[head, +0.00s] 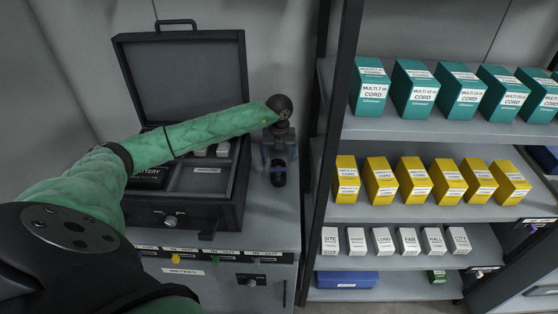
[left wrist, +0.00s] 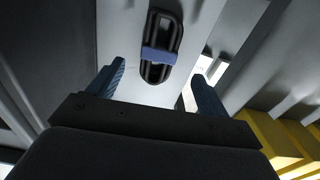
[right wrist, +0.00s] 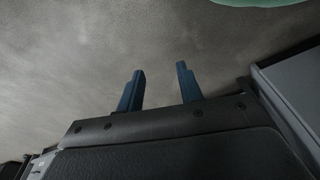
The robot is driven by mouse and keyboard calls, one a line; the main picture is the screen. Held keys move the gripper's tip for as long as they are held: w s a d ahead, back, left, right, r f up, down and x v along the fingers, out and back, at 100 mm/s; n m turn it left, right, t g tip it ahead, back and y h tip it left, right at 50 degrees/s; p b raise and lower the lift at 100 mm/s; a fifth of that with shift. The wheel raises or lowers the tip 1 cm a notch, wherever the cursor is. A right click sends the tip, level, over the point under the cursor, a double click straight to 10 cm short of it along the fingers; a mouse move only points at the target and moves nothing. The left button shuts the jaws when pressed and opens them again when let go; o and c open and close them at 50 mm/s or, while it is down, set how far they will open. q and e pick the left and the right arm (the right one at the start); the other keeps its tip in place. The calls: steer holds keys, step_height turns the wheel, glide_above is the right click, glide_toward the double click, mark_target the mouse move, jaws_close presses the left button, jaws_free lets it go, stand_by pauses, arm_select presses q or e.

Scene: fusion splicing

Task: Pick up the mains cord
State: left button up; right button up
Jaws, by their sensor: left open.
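The mains cord (left wrist: 161,50) is a black coiled bundle with a blue band around its middle. It lies on the grey cabinet top, ahead of my left fingers in the left wrist view. In the head view the cord (head: 278,178) shows right of the black case, partly hidden by my left gripper (head: 279,154). That gripper points down over it. In the left wrist view my left gripper (left wrist: 160,75) is open and empty, with the cord beyond its fingertips, not between them. My right gripper (right wrist: 160,75) shows only in its wrist view, with its fingers apart and empty over a grey floor.
An open black case (head: 205,215) with compartments stands on the cabinet (head: 265,225), left of the cord. A dark shelf post (head: 325,150) rises close on the right. Shelves hold teal boxes (head: 415,90), yellow boxes (head: 412,180) and white boxes (head: 382,242).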

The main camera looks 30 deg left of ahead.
mark_target(279, 169)
arm_select(q)
steer(key=shift+w+r, duration=0.1)
steer(key=shift+r, duration=0.05)
steer(key=shift+d+f+p, duration=0.1)
steer(key=shift+f+p, duration=0.35)
steer(key=shift+f, duration=0.55)
steer(key=shift+f+p, duration=0.35)
steer(key=shift+p, duration=0.1)
steer(key=f+p, duration=0.2)
steer(key=f, duration=0.1)
steer(key=shift+s+f+p, duration=0.2)
steer(key=shift+p, duration=0.15)
steer(key=shift+f, duration=0.6)
arm_select(e)
steer(key=s+d+f, duration=0.3)
steer(key=s+f, duration=0.3)
steer(key=s, duration=0.2)
steer(key=shift+s+d+f, duration=0.15)
steer(key=shift+d, duration=0.25)
arm_select(q)
steer(key=c, duration=1.2)
